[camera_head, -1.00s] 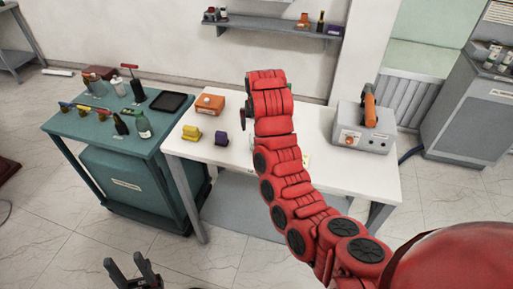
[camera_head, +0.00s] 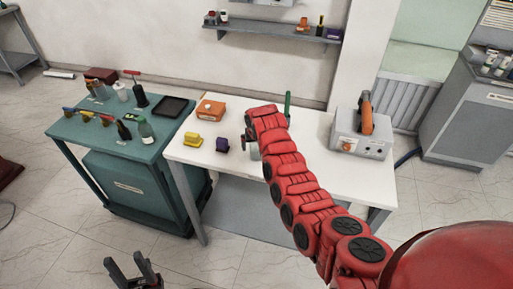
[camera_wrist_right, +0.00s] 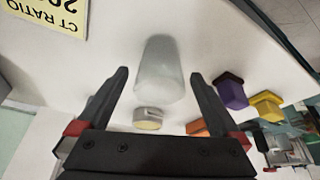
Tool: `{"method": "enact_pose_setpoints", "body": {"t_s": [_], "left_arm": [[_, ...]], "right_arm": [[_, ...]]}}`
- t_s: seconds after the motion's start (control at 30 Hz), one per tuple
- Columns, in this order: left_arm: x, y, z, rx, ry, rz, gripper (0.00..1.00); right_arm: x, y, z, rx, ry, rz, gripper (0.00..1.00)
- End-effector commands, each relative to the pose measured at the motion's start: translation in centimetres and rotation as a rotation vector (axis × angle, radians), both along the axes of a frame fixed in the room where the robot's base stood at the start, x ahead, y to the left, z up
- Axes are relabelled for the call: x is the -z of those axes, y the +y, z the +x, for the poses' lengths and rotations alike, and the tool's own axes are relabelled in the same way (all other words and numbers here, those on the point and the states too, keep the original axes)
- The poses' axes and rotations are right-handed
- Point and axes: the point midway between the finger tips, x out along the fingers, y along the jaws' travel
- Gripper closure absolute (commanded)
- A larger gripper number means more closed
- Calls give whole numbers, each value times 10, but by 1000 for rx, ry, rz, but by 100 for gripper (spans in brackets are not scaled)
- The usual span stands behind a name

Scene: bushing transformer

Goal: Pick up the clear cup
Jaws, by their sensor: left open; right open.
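The clear cup (camera_wrist_right: 158,72) is a translucent whitish cup in the right wrist view, just ahead of and between the fingers of my right gripper (camera_wrist_right: 159,76). The fingers are apart and do not visibly touch it. In the head view the right gripper (camera_head: 249,140) is mostly hidden behind my red arm, over the white table (camera_head: 330,165). A small greyish part of the cup (camera_head: 254,152) seems to show there. My left gripper (camera_head: 134,274) is open and empty at the bottom left, above the floor.
A yellow block (camera_head: 192,140), a purple block (camera_head: 222,144) and an orange box (camera_head: 210,110) stand left of the cup. A grey device (camera_head: 361,140) stands right. A round pale object (camera_wrist_right: 149,118) is near the cup. The teal table (camera_head: 85,130) holds several bottles.

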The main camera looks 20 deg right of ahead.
Motion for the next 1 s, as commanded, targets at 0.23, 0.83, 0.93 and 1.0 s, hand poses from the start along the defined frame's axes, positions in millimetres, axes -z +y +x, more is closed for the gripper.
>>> {"method": "enact_pose_setpoints", "body": {"t_s": [0.23,0.83,0.93,1.0], "left_arm": [[-4,0,0,0,0,0,50],[-4,0,0,0,0,0,50],[-4,0,0,0,0,0,50],[-4,0,0,0,0,0,50]], "right_arm": [[9,-2,3,2,0,1,0],[10,-1,3,2,1,1,72],[10,-1,3,2,2,1,89],[10,-1,3,2,2,1,89]]}}
